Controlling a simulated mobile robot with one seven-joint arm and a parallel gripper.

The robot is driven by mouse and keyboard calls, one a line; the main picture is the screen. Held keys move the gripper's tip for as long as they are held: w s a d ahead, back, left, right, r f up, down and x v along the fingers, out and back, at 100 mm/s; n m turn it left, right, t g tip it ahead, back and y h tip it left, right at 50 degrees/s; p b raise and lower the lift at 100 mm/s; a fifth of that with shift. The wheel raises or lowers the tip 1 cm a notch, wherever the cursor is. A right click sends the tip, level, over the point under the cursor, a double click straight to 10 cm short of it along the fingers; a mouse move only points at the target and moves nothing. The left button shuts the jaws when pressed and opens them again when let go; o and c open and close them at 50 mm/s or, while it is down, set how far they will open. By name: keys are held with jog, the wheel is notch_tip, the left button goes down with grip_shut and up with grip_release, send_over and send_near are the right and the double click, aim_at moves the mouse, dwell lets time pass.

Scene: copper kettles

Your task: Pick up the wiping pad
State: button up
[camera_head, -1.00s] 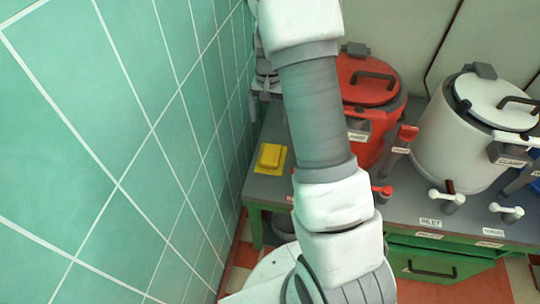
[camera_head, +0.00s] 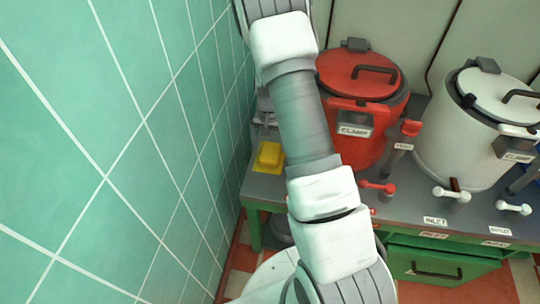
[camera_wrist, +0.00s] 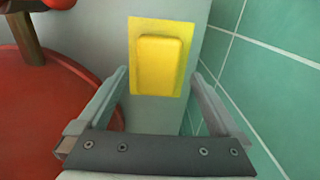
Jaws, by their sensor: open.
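The wiping pad (camera_head: 269,154) is a yellow block lying on a flat yellow sheet (camera_head: 260,171) at the left end of the grey bench top. In the wrist view the pad (camera_wrist: 160,62) lies ahead, roughly centred between the fingers, with the sheet (camera_wrist: 143,26) showing around it. My gripper (camera_wrist: 159,78) is open and empty, with one finger on each side of the pad's line, apparently short of it. In the head view my gripper is mostly hidden behind my arm, beyond the pad near the tiled wall.
A red kettle (camera_head: 355,90) stands right of the pad; its red surface (camera_wrist: 45,125) fills the wrist view's left side. A white kettle (camera_head: 455,145) stands further right. The green tiled wall (camera_head: 130,120) rises close on the left. A green drawer (camera_head: 440,268) is below the bench.

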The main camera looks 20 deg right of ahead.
aim_at(270, 151)
jog(key=f, duration=0.2)
jog(key=f+b, duration=0.1)
jog(key=f, duration=0.1)
jog(key=shift+w+d, duration=0.1)
jog(key=shift+d, duration=0.15)
jog(key=shift+c, duration=0.3)
jog(key=c, duration=1.2)
